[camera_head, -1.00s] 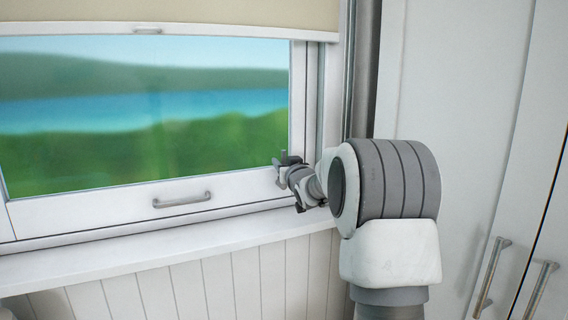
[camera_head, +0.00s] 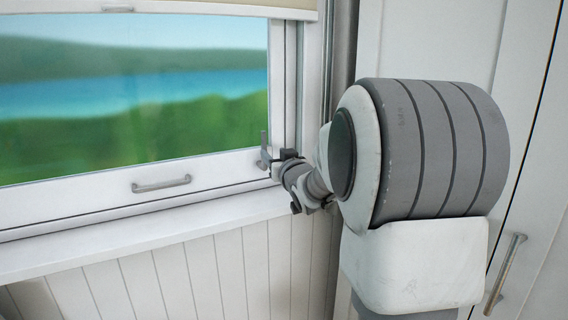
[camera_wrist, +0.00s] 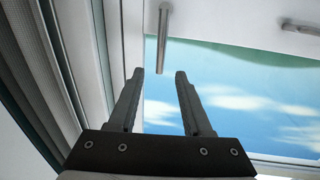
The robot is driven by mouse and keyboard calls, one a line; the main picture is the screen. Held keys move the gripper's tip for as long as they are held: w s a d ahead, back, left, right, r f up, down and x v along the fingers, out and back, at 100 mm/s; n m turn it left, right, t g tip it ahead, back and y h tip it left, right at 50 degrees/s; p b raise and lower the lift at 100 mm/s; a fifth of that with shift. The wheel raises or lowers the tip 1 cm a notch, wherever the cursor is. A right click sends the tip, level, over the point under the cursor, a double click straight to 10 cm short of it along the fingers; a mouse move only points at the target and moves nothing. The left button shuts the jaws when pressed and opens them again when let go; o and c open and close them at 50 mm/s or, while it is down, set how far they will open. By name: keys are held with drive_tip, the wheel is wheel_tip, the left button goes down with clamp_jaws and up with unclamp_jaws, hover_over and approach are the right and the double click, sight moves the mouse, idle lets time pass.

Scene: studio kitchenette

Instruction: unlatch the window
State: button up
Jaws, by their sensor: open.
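The window latch (camera_head: 264,148) is a small grey upright lever at the lower right corner of the window frame. My gripper (camera_head: 277,161) is just to its right, its jaws open. In the wrist view, which looks upside down, the latch lever (camera_wrist: 164,40) shows as a grey bar. Its free end appears in line with the gap between the open fingertips of my gripper (camera_wrist: 160,73). The fingers hold nothing, and I see no contact with the lever. The window (camera_head: 130,95) looks closed.
A bar handle (camera_head: 161,184) sits on the window's bottom rail. A beige blind (camera_head: 200,8) covers the top. The sill (camera_head: 130,240) below is bare where it shows. A tall white cupboard (camera_head: 425,40) with a bar handle (camera_head: 505,274) stands close on the right.

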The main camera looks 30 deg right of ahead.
drive_tip(key=s+a, duration=0.1)
drive_tip(key=s, duration=0.5)
drive_tip(key=shift+s, duration=0.35)
drive_tip(key=shift+a, duration=0.1)
drive_tip(key=s+a+f+n+g+y, duration=0.1)
drive_tip(key=s+a+g, duration=0.15)
drive_tip(key=a, duration=0.35)
drive_tip(key=s+a+f+n+g, duration=0.1)
drive_tip(key=a+g, duration=0.2)
drive_tip(key=a, duration=0.3)
drive_tip(key=s+a+f+g+y, duration=0.1)
drive_tip(key=s+a+f+g, duration=0.15)
drive_tip(key=s, duration=0.65)
drive_tip(key=s+a+f+g, duration=0.2)
drive_tip(key=s+f, duration=0.1)
drive_tip(key=s, duration=0.5)
drive_tip(key=s+a+f+g+y, duration=0.1)
drive_tip(key=s+a+f+g, duration=0.15)
drive_tip(key=s, duration=0.65)
wheel_tip(320, 180, up, 13)
drive_tip(key=p, duration=1.3)
drive_tip(key=shift+w+d+f+p, duration=0.15)
drive_tip(key=shift+w+d+p, duration=0.15)
drive_tip(key=shift+d+p, duration=0.15)
